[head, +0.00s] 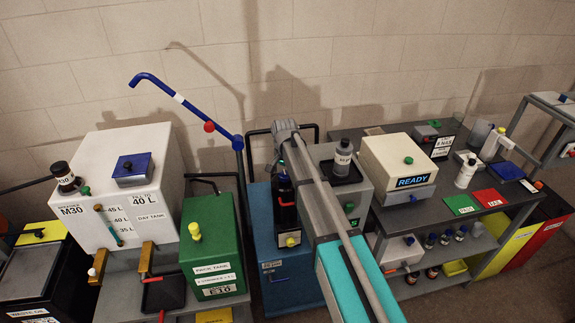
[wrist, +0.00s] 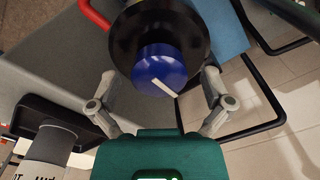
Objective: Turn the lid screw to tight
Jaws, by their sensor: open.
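A round blue knob (wrist: 160,68) with a white pointer mark sits on a black round lid (wrist: 124,45) in the wrist view; it looks like the lid screw. Its mark points to the lower right. My gripper (wrist: 158,88) is open, with one finger on each side of the knob and visible gaps between. I cannot tell whether the fingertips are level with it. In the head view the black canister (head: 285,208) with a red handle stands below my wrist, which hides most of its top.
A green box (head: 212,238) stands to the left.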

